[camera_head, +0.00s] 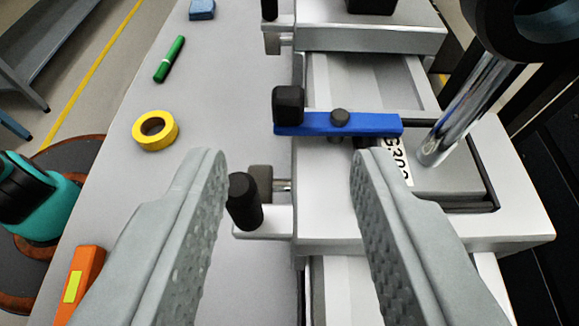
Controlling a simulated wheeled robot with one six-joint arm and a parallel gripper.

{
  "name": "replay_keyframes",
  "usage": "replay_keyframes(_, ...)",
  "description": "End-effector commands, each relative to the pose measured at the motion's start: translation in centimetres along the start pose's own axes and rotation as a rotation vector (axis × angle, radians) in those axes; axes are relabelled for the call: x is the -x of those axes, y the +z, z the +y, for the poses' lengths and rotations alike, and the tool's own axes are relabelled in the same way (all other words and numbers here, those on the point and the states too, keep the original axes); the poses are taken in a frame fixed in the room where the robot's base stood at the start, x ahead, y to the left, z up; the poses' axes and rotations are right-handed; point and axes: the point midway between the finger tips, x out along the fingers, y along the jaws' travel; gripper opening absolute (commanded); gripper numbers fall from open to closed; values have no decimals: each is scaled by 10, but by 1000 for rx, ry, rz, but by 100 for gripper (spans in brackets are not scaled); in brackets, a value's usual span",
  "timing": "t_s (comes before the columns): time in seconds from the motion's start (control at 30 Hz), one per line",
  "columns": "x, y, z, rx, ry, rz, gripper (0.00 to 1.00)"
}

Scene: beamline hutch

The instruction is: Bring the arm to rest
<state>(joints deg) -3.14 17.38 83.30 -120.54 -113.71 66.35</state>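My gripper (285,158) is open, with its two grey fingers wide apart and nothing between the tips. It hangs above the edge of a silver-white stage assembly (315,225). A black knob (244,201) on a white bracket shows between the fingers, nearer the left one. A blue clamp bar (340,124) with black knobs lies across the assembly just beyond the fingertips. Whether the right finger touches the assembly cannot be told.
A grey table (225,85) holds yellow tape (155,131), a green marker (169,59), a blue block (202,9) and an orange object (81,280). A chrome post (465,110) rises at right. A teal object (40,205) rests on a round stool (85,155) at left.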

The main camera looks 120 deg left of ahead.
Motion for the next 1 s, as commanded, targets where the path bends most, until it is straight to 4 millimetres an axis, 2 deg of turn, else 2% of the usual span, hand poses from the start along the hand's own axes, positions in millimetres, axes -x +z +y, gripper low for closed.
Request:
replay_keyframes(0.17,-1,-6,0,18,23,6,38)
replay_keyframes(0.27,-3,-21,-1,62,83,21,38)
replay_keyframes(0.47,-6,-78,-6,224,328,79,38)
replay_keyframes(0.67,1,-139,-18,371,623,135,38)
replay_keyframes(0.8,13,-177,-33,445,831,166,38)
replay_keyframes(1.0,35,-220,-66,503,1126,198,38)
